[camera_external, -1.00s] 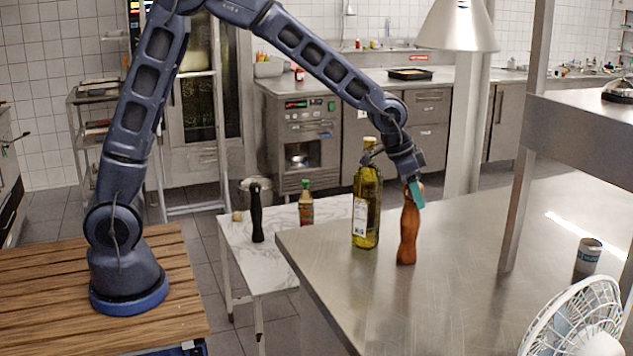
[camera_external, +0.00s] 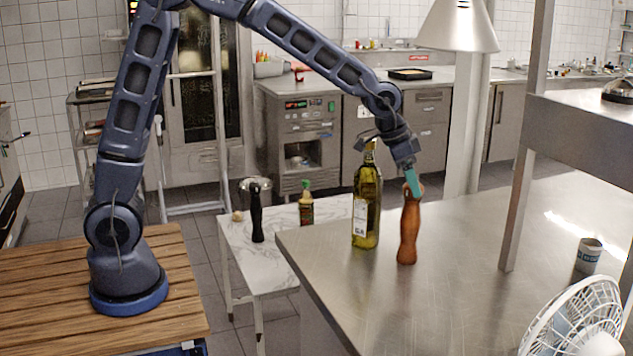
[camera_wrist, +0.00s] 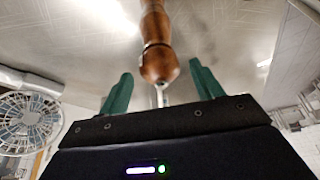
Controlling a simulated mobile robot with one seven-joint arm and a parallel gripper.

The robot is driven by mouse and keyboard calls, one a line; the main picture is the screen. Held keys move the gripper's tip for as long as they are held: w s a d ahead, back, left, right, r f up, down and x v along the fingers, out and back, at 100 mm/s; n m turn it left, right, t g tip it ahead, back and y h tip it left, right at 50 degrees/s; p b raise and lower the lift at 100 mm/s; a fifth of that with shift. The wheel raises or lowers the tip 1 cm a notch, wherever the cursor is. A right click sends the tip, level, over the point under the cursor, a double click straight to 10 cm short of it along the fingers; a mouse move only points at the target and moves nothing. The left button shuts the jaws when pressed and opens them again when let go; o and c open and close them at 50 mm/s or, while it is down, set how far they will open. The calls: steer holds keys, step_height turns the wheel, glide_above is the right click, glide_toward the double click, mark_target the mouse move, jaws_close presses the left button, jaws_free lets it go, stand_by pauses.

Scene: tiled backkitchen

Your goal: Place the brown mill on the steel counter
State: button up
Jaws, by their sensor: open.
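The brown mill (camera_external: 408,232) stands upright on the steel counter (camera_external: 450,290), near its left part, just right of the oil bottle. My gripper (camera_external: 413,183) is at the top of the mill in the external view. In the wrist view, the mill (camera_wrist: 157,40) shows between and beyond the two green fingers of my gripper (camera_wrist: 162,85), with a gap on each side. The gripper is open and holds nothing.
A tall oil bottle (camera_external: 366,210) stands close to the mill's left. A white fan (camera_external: 580,325) and a can (camera_external: 588,255) are at the right. A marble side table (camera_external: 270,260) holds a black mill (camera_external: 256,212) and a small sauce bottle (camera_external: 306,205). A shelf post (camera_external: 518,200) rises behind right.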

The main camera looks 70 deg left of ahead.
steer(key=v, duration=0.8)
steer(key=s+a+r+n+y, duration=0.1)
steer(key=s+a+r, duration=0.3)
steer(key=s, duration=0.6)
steer(key=s+a+r+n, duration=0.1)
steer(key=s+a+r, duration=0.2)
steer(key=s+a, duration=0.45)
steer(key=s+a+f+n, duration=0.1)
steer(key=s+a+f, duration=0.1)
steer(key=s, duration=0.9)
steer(key=s+a+f+n, duration=0.1)
steer(key=s+a, duration=0.3)
steer(key=s, duration=0.7)
steer(key=shift+f+y, duration=0.4)
steer(key=shift+f, duration=0.1)
